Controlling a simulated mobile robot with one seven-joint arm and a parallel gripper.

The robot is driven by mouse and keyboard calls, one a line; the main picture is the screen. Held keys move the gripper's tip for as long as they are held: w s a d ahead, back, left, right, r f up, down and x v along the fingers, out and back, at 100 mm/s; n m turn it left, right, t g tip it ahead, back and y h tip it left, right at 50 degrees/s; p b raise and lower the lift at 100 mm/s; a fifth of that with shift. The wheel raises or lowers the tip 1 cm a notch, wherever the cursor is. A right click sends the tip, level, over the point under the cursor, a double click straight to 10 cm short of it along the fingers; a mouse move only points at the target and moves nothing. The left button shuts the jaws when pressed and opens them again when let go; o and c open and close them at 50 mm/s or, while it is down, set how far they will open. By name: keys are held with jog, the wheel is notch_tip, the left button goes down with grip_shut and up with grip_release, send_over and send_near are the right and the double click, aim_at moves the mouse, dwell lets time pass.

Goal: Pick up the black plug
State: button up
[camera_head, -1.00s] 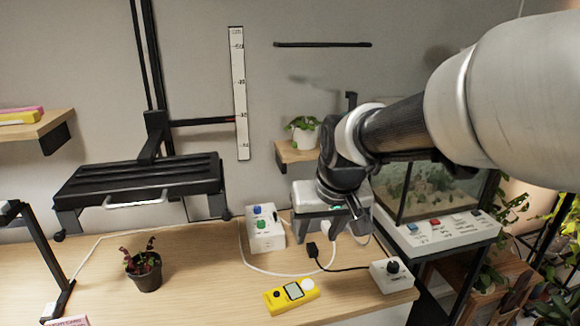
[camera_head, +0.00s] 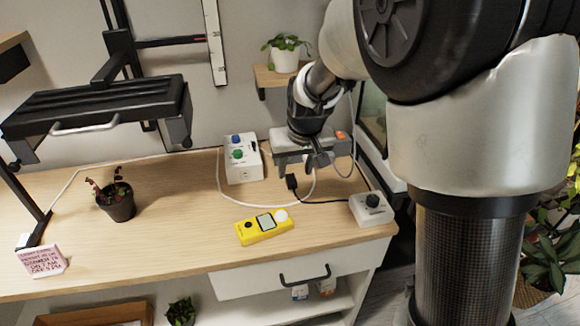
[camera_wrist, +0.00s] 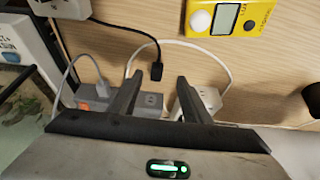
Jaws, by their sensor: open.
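The black plug (camera_head: 292,183) lies on the wooden bench, its black cord running right to a white box with a black knob (camera_head: 371,208). In the wrist view the plug (camera_wrist: 156,72) appears just beyond the gap between the fingertips. My gripper (camera_head: 303,163) is open and empty, behind and slightly right of the plug in the head view. In the wrist view my gripper (camera_wrist: 159,84) shows both dark fingers apart, with nothing between them. I cannot tell its exact height above the bench.
A grey power strip (camera_wrist: 146,106) with an orange switch lies beneath the fingers. A white cable loops around the plug. A yellow meter (camera_head: 264,226) lies in front, a white box with coloured knobs (camera_head: 242,158) at left, and a potted plant (camera_head: 116,203) farther left.

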aim_at(293, 183)
jog(key=x, duration=0.4)
jog(key=shift+b, duration=0.3)
jog(key=b+x, duration=0.1)
jog(key=x, duration=0.4)
jog(key=shift+w+d+f+b, duration=0.1)
jog(key=shift+w+d+b, duration=0.1)
jog(key=shift+w+b, duration=0.25)
grip_shut()
